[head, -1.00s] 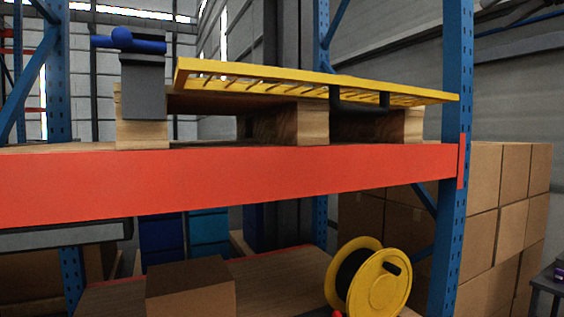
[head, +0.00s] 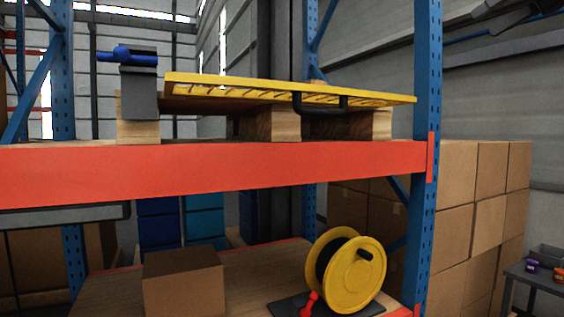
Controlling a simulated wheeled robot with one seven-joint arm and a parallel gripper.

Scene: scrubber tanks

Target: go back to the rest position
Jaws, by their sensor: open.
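My gripper is not in view in the head view. A yellow slatted panel (head: 230,88) with a black handle (head: 322,104) lies, apparently tilted, over wooden blocks (head: 270,124) on the upper shelf. A grey and blue vise-like fixture (head: 139,92) stands on a wooden block at its left end. I cannot see anything held, and no rest position is marked in view.
The rack has an orange beam (head: 210,178) and blue uprights (head: 424,150). Below are a brown box (head: 184,283) and a yellow reel (head: 357,275). Stacked cartons (head: 475,215) stand behind on the right. A dark table (head: 545,280) holds small items at far right.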

